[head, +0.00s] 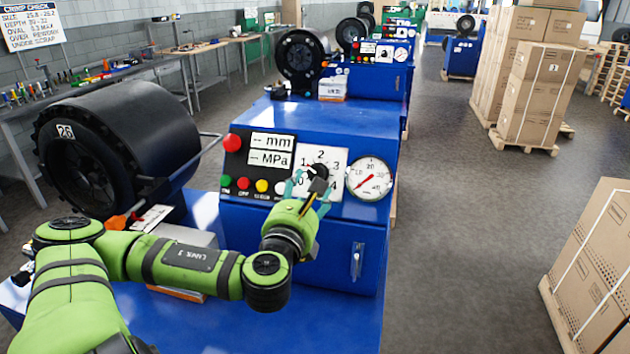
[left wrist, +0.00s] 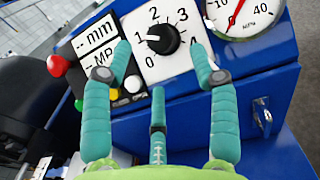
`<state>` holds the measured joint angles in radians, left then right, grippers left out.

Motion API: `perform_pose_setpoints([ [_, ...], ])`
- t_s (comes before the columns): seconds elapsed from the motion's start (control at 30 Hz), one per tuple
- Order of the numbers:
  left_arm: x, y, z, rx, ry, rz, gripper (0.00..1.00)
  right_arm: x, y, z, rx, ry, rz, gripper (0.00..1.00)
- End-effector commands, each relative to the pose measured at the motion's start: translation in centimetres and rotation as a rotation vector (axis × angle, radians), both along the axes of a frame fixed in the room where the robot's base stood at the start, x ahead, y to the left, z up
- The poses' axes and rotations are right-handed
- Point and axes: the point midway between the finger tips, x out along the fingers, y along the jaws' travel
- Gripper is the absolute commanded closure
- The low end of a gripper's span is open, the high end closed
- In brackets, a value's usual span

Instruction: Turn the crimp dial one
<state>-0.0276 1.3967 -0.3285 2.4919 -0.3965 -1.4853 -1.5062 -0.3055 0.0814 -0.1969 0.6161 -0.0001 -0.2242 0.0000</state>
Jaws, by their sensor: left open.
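The crimp dial is a black knob (head: 319,171) on a white scale plate numbered 0 to 4, on the front of the blue crimper (head: 318,122). In the left wrist view the knob (left wrist: 165,40) shows a white pointer mark facing left, toward the 1. My left gripper (head: 311,194) is in front of the dial, partly covering it in the head view. In the left wrist view its teal fingers (left wrist: 161,58) are spread apart, one on each side of the knob, with gaps to it. My right gripper is not in view.
A pressure gauge (head: 369,179) sits right of the dial plate. Left of it are the mm and MPa displays (head: 270,150), a red button (head: 232,143) and a row of coloured buttons. A black crimp head (head: 150,130) stands at left. Stacked cartons (head: 540,85) stand across the aisle.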

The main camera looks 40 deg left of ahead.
Motion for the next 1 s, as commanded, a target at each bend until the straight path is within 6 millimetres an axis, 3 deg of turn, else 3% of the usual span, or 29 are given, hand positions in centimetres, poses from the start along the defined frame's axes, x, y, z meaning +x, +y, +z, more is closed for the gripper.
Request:
perform_pose_setpoints([
  [0.03, 0.3, 0.2, -0.6, 0.002, -0.006, 0.002, 0.41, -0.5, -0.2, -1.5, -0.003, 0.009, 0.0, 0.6],
  [0.2, 1.4, 0.8, -0.6, -0.001, -0.008, 0.0, 0.41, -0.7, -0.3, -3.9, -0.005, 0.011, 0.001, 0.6],
  [0.27, 2.4, 1.5, 0.4, -0.009, -0.004, 0.005, 0.41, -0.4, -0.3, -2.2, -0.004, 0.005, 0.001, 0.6],
  [0.4, 4.1, 2.5, 0.3, -0.008, -0.004, 0.004, 0.41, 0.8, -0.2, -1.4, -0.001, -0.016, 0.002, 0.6],
  [0.6, 5.3, 3.1, 0.1, -0.007, -0.003, 0.001, 0.41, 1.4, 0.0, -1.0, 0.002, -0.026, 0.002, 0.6],
  [0.87, 5.4, 3.1, 0.0, -0.005, -0.002, 0.0, 0.41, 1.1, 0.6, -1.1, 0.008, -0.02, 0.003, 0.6],
  [0.9, 5.4, 3.1, 0.0, -0.005, -0.002, 0.0, 0.48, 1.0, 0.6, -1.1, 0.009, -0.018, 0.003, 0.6],
  [1.0, 5.4, 3.1, 0.0, -0.006, -0.002, 0.0, 0.89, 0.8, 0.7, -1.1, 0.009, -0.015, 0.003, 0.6],
])
